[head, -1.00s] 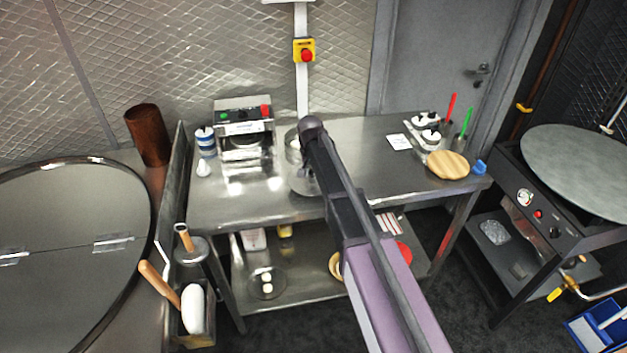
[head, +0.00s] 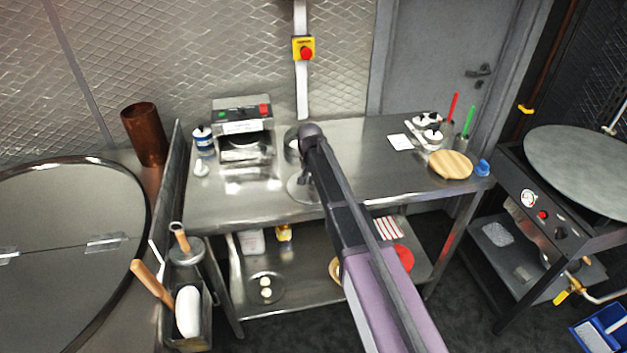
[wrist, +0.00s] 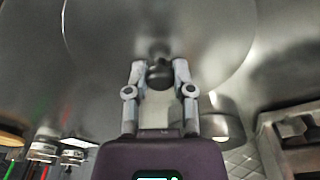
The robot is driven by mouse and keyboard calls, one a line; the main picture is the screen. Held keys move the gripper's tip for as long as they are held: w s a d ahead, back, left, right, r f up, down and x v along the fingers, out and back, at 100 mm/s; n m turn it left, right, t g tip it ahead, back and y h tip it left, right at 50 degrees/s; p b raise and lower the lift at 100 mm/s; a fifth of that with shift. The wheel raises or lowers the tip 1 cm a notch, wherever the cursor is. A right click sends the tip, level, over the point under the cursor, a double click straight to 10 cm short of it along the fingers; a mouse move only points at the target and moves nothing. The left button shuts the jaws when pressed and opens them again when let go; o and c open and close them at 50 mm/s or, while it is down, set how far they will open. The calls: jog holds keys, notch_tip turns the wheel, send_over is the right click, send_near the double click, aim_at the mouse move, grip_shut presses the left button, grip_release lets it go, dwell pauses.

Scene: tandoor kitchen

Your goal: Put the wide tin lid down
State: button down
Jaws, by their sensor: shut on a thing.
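The wide tin lid (head: 301,189) is a round shiny grey disc at the front middle of the steel table, partly hidden behind my arm. In the wrist view the lid (wrist: 95,35) fills the upper middle, with a dark knob (wrist: 159,74) at its centre. My gripper (wrist: 158,68) is shut on this knob. In the head view my arm hides most of the gripper. The lid looks close over the table top (head: 245,200); I cannot tell whether it touches.
A metal pot (head: 292,143) stands behind the lid. A machine with a red switch (head: 243,135) and a blue-white bottle (head: 203,142) are to the left. A wooden board (head: 450,165) and small pots (head: 430,130) are at the right. The table between is mostly clear.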

aim_at(311, 188)
jog(key=shift+c, duration=2.4)
grip_release()
notch_tip(311, 188, up, 12)
jog(key=s+p, duration=0.1)
jog(key=p, duration=1.1)
jog(key=shift+s+a, duration=0.15)
jog(key=shift+s, duration=0.05)
jog(key=s+d+n+g, duration=0.1)
jog(key=s+d+n, duration=0.1)
jog(key=s+d, duration=2.1)
jog(key=shift+s+d, duration=0.35)
jog(key=shift+s, duration=0.5)
